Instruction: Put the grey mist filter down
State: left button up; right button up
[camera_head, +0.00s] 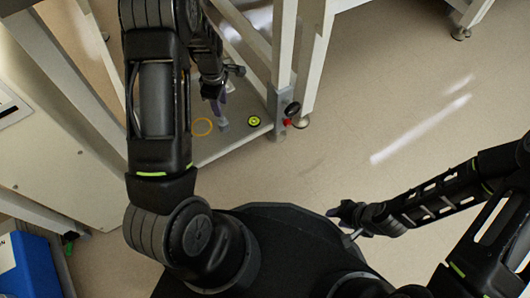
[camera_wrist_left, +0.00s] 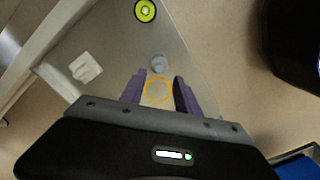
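A small grey round piece, which looks like the grey mist filter (camera_wrist_left: 159,63), is on the pale shelf (camera_wrist_left: 195,65). It lies just beyond my left fingertips, outside a thin orange ring (camera_wrist_left: 159,90). In the head view the filter (camera_head: 224,125) shows just right of the ring (camera_head: 202,127). My left gripper (camera_wrist_left: 159,80) is open, its purple fingers apart with nothing held between them. My right gripper (camera_head: 350,212) is low in the head view, far from the shelf; its finger gap is not clear.
A yellow-green disc (camera_head: 254,121) lies on the shelf right of the filter. A white block (camera_wrist_left: 86,67) is left of my left fingers in the wrist view. A red knob (camera_head: 287,122) is by the frame leg. A blue bin (camera_head: 35,268) stands lower left. Floor at right is clear.

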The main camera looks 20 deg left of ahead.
pick_arm(q)
jog(key=s+d+f+m+h, duration=0.1)
jog(key=s+d+f+m, duration=0.35)
jog(key=d, duration=0.35)
jog(key=s+d+f+m+h, duration=0.1)
jog(key=s+d+f+m, duration=0.35)
jog(key=d, duration=0.35)
jog(key=s+d+m+t+h, duration=0.1)
jog(key=s+d+m, duration=0.7)
jog(key=d, duration=0.5)
jog(key=shift+s+m+t+h, duration=0.3)
